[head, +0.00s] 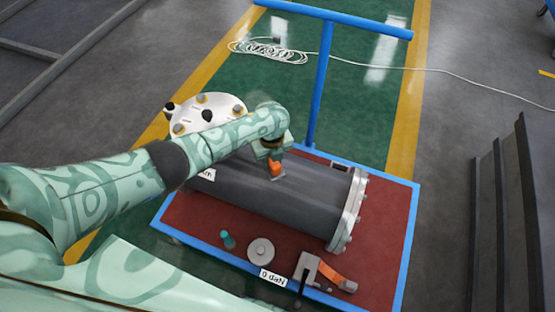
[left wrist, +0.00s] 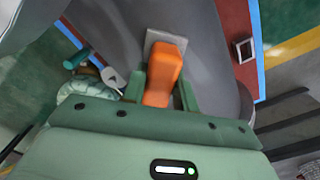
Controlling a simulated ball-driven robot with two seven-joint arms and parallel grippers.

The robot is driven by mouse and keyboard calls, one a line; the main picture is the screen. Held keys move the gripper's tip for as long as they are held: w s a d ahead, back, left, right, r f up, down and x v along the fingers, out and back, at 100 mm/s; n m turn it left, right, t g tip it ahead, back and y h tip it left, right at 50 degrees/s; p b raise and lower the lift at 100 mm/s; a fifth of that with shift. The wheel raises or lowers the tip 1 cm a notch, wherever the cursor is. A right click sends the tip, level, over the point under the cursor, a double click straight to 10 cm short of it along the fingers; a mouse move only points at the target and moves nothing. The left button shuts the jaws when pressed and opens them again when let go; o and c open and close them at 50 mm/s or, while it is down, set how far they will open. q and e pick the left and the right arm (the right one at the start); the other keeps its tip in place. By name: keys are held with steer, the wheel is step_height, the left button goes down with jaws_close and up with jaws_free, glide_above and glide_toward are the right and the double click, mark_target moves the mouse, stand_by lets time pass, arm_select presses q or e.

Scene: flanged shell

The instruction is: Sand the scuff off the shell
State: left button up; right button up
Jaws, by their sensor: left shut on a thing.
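The shell (head: 270,196) is a dark grey cylinder lying on a red, blue-edged table, with a bolted metal flange (head: 346,212) at its right end. My left gripper (head: 271,148) is over the shell's upper side, shut on an orange sanding tool (head: 276,168). In the left wrist view the tool (left wrist: 165,75) sits between the fingers (left wrist: 161,92), its flat grey pad (left wrist: 163,42) against or just above the grey shell (left wrist: 205,50). Whether it touches is unclear. I cannot make out the scuff. My right gripper is not in view.
The red table top (head: 385,245) also holds a teal cylinder (head: 228,240), a grey disc (head: 260,251), a "0 daN" label (head: 272,278) and a grey block with an orange strip (head: 325,272). A blue post (head: 320,85) rises behind. Dark panels (head: 500,215) stand right.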

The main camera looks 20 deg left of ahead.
arm_select(q)
steer(key=shift+a, duration=1.1)
steer(key=shift+r, duration=0.1)
steer(key=shift+d, duration=5.15)
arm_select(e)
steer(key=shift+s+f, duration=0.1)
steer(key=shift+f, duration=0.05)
